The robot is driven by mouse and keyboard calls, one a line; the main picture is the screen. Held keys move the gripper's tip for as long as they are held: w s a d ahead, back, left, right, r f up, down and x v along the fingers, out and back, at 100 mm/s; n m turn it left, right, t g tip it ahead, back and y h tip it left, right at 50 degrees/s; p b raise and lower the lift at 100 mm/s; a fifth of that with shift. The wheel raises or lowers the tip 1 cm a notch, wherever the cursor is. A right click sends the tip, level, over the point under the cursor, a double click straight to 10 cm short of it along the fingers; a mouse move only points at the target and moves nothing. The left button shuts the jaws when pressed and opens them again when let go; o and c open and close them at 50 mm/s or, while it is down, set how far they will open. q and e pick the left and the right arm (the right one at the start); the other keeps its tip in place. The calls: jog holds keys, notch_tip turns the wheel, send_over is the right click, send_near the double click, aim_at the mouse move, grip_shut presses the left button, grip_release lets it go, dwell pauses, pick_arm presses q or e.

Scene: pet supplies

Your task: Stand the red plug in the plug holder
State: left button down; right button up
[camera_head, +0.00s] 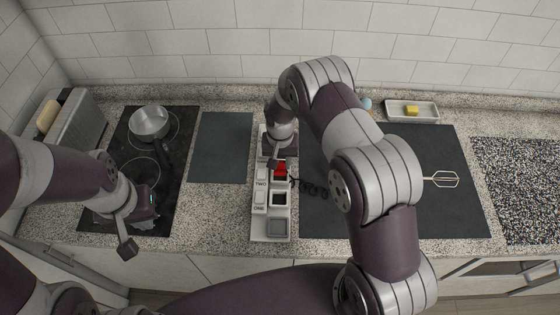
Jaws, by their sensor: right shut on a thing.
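The plug holder (257,230) is a pale tray standing on the counter at the middle. It has label blocks reading "TWO" and "ONE" and square dark-centred openings. The red plug (280,171) is at the far part of the holder, over or in its far opening; I cannot tell how deep it sits. A black coiled cord (312,188) runs right from it. My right gripper (276,163) is shut on the red plug from above and hides part of it. My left gripper (128,246) hangs over the front of the cooktop, away from the holder; its finger opening is unclear.
A metal pan (149,122) stands on the black cooktop (180,145) at left, beside a toaster (78,128). A dark mat (222,148) lies left of the holder, a larger one (455,210) right. A tray (428,112) with a yellow sponge (411,110) is at the back. My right arm hides some counter.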

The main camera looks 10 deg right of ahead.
jog(key=shift+r, duration=0.6)
